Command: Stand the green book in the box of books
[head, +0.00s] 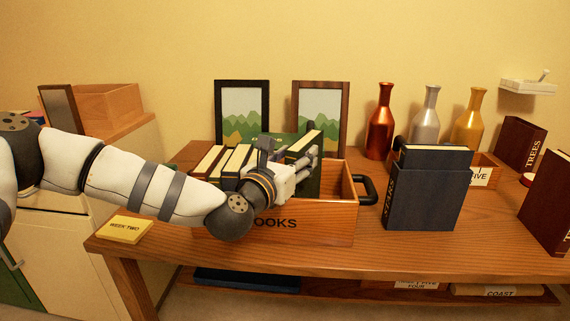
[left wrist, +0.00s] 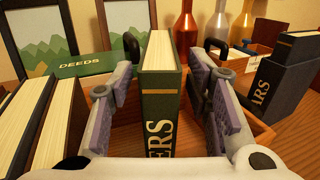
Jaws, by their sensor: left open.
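The green book (head: 304,144) stands upright in the right part of the wooden box labelled BOOKS (head: 335,222); its lower end is hidden behind the box's front wall. My left gripper (head: 288,168) is over the box with its fingers on either side of the book. In the left wrist view the book (left wrist: 161,85) shows its spine with pale letters between the open fingers (left wrist: 162,100). Narrow gaps show beside it. Several dark books with cream pages (left wrist: 58,120) lean to the left in the box. My right gripper is not in view.
A green book marked DEEDS (left wrist: 82,64) lies behind the box. Two picture frames (head: 242,84) and three bottles (head: 380,125) stand at the back. A dark blue slipcase (head: 425,200) stands right of the box's black handle (head: 369,190). A yellow note pad (head: 125,228) lies at left.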

